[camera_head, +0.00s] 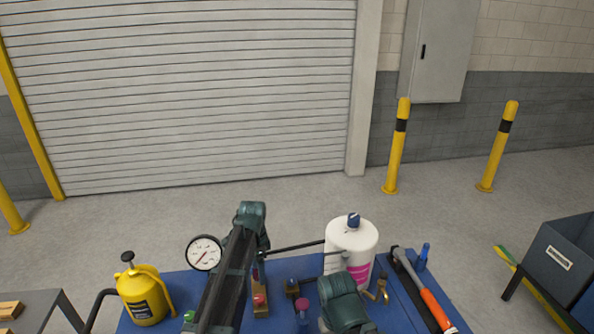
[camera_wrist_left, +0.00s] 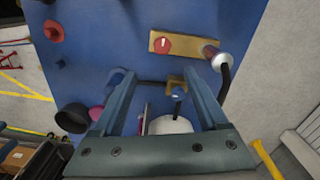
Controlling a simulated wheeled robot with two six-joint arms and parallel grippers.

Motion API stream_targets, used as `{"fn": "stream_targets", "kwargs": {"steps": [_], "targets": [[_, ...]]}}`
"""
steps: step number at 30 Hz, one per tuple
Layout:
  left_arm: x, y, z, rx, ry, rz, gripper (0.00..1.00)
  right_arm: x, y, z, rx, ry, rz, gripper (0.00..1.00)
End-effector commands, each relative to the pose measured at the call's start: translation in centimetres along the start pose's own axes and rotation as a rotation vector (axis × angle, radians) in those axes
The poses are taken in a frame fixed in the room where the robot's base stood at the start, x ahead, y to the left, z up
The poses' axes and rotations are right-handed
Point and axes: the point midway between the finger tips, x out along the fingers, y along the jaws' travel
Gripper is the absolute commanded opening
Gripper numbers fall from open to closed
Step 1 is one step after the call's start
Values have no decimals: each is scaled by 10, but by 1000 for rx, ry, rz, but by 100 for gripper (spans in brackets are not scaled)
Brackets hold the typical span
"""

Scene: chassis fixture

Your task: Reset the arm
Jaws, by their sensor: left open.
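My left gripper (camera_wrist_left: 160,72) is open in the left wrist view, its two fingers spread over the blue board (camera_wrist_left: 115,25). Nothing is clearly held between the fingers. A dark bar, a small brass fitting (camera_wrist_left: 177,84) and a white rounded thing (camera_wrist_left: 170,125) show in or below the gap. I cannot tell whether the fingers touch any of them. In the head view my dark left arm (camera_head: 232,265) rises over the blue table, but its fingertips are not clear. Part of another dark teal link (camera_head: 345,303) shows at the bottom. My right gripper is not in view.
On the blue table (camera_head: 400,318) are a yellow sprayer (camera_head: 145,295), a round gauge (camera_head: 204,252), a white bottle (camera_head: 351,247), an orange-handled hammer (camera_head: 437,310) and small fittings. A grey bin (camera_head: 560,260) stands right. Open floor lies beyond, before the shutter.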

Motion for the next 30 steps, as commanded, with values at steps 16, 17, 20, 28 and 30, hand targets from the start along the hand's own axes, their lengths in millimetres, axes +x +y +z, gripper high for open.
{"fn": "stream_targets", "kwargs": {"steps": [16, 17, 20, 28, 30], "targets": [[92, 233, 0, -598, -79, -48, 76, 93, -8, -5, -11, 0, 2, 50], [95, 240, 1, -622, -81, -52, 76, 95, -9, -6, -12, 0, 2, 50], [100, 256, 5, -686, -86, -62, 76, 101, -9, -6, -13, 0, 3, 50], [101, 265, 6, -734, -89, -69, 76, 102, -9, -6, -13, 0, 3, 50], [101, 265, 6, -734, -89, -69, 76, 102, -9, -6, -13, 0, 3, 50]]}}
